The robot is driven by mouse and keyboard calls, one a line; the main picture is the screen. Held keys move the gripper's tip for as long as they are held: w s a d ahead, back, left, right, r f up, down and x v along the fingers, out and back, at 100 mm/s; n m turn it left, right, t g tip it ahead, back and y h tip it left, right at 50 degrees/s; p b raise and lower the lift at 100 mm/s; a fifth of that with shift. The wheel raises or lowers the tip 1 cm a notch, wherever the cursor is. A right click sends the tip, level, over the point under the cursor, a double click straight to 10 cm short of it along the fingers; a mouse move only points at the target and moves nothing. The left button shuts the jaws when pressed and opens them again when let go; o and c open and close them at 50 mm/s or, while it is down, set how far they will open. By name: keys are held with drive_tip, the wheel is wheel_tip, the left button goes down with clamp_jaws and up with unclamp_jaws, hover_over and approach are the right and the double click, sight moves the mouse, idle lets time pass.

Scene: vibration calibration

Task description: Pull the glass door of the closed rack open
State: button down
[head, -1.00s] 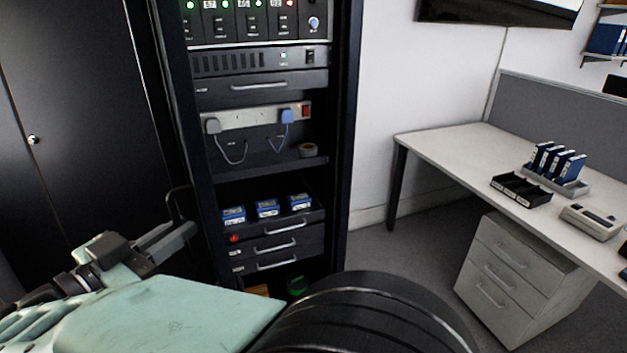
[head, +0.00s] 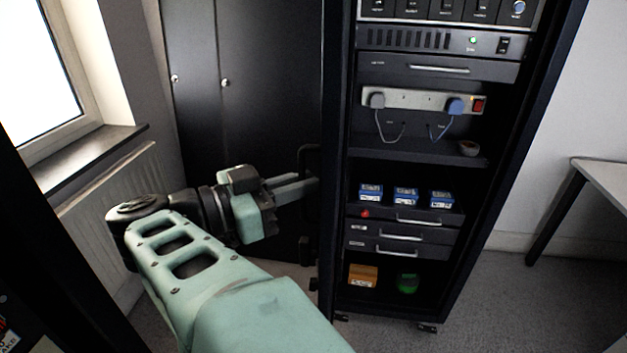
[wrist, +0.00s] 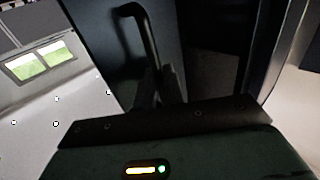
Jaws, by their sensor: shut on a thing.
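The dark rack (head: 405,155) stands right of centre in the head view, its shelves and equipment plainly visible. A black vertical handle (head: 303,160) shows at the rack's left edge; it is also in the wrist view (wrist: 148,38), in front of a dark panel (wrist: 98,45). My gripper (head: 314,184) reaches in from the left and is shut on the handle's lower part; its fingers (wrist: 160,88) show there in the wrist view too. The glass itself is hard to make out, and I cannot tell how far the door stands from the frame.
A dark cabinet (head: 265,100) stands behind my arm. A window (head: 50,70) and a radiator (head: 110,205) are on the left. A white desk (head: 603,180) is at the right edge. Grey floor (head: 490,300) is clear right of the rack.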

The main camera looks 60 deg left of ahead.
drive_tip(key=shift+w+a+r, duration=0.1)
drive_tip(key=shift+w+r, duration=0.15)
drive_tip(key=shift+w, duration=0.2)
drive_tip(key=c, duration=1.5)
unclamp_jaws()
drive_tip(key=shift+w+a+f, duration=0.1)
drive_tip(key=shift+w+f, duration=0.05)
drive_tip(key=shift+s+f, duration=0.1)
drive_tip(key=shift+s, duration=0.1)
